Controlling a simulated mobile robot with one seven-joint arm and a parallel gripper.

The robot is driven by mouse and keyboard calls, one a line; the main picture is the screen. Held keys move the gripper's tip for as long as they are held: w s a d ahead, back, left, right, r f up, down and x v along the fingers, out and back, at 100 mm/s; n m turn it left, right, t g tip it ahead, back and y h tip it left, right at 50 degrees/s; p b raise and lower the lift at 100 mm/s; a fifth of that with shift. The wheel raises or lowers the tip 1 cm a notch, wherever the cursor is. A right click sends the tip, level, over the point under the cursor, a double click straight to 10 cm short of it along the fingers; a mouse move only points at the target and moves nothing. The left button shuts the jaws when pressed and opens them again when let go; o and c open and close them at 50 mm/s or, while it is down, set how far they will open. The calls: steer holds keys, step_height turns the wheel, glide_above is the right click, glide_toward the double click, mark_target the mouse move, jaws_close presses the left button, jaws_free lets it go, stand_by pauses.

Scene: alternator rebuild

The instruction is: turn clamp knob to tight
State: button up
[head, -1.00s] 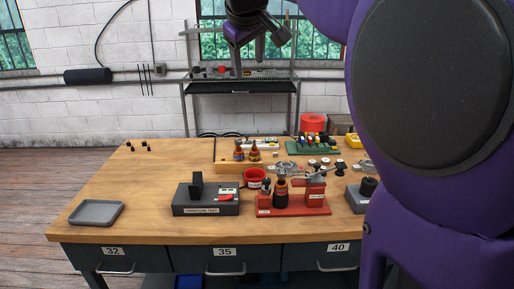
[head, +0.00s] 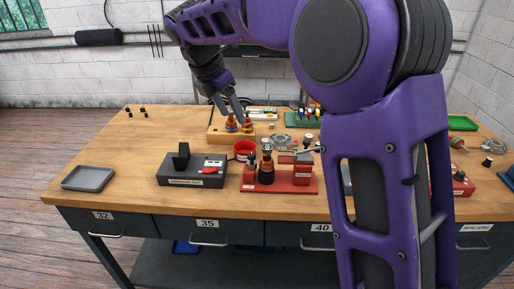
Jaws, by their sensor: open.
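My gripper (head: 236,110) is open and empty, pointing down at the back of the workbench. Its fingertips show just above or in front of the orange and dark bottles there; I cannot tell how far apart they are. A red fixture (head: 285,187) stands near the front middle of the bench, with a dark upright cylinder (head: 266,165) on its left part and a red block (head: 303,170) on its right. I cannot tell for certain which part is the clamp knob. My arm hides the bench to the right of the fixture.
A black test box (head: 192,172) stands left of the fixture, and a red cup (head: 244,149) stands behind it. A grey tray (head: 88,178) lies at front left. Small metal parts (head: 284,141) lie behind the fixture. The left middle of the workbench (head: 130,150) is clear.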

mark_target(251, 155)
steer(key=x, duration=1.7)
steer(key=shift+a+f, duration=0.1)
steer(key=shift+c, duration=0.2)
jaws_close()
